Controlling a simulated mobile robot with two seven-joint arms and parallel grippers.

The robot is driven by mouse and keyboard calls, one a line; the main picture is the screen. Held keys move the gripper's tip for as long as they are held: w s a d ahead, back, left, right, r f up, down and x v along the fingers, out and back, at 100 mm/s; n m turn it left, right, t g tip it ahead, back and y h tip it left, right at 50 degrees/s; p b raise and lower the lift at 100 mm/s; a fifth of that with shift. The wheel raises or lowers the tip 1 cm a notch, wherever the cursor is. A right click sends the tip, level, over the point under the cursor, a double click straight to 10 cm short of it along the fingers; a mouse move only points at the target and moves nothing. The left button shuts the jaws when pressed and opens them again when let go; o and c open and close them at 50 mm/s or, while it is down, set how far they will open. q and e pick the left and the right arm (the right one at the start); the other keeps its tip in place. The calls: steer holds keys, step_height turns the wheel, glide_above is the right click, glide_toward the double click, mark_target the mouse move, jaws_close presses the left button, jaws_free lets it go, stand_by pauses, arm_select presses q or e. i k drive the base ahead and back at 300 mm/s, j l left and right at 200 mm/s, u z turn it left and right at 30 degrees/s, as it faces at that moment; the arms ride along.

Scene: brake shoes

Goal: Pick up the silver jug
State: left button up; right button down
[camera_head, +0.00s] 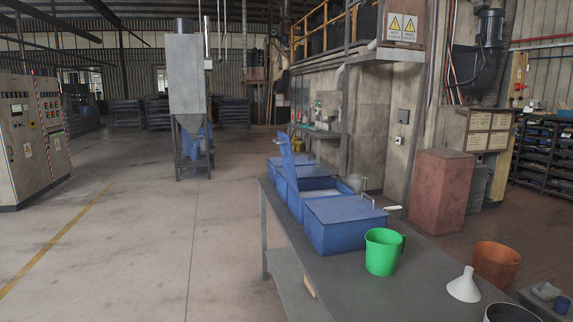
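Neither of my grippers shows in the head view.
A green jug (383,252) and a white funnel (464,286) stand nearer on the table. A round dark-rimmed container (509,313) is cut off at the bottom edge. An orange bucket (496,263) and a reddish bin (442,190) are to the right. Open floor (130,230) lies left.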

mark_target(355, 181)
steer(key=z, duration=0.6)
steer(key=i+l+z, duration=0.2)
steer(key=l, duration=0.15)
steer(key=l+z, duration=0.2)
steer(key=l, duration=0.2)
steer(key=i+l+z, duration=0.2)
steer(key=l, duration=0.15)
steer(key=i+l+z, duration=0.15)
steer(key=l, duration=0.15)
steer(key=i+l+z, duration=0.7)
steer(key=i, duration=0.15)
steer(key=i+z, duration=0.35)
steer(key=i+u, duration=0.4)
steer(key=i+l+u, duration=0.1)
steer(key=i+u, duration=0.35)
steer(key=i+l+u, duration=0.4)
steer(key=i+j+u, duration=0.2)
steer(key=u, duration=0.2)
steer(key=i+u, duration=1.15)
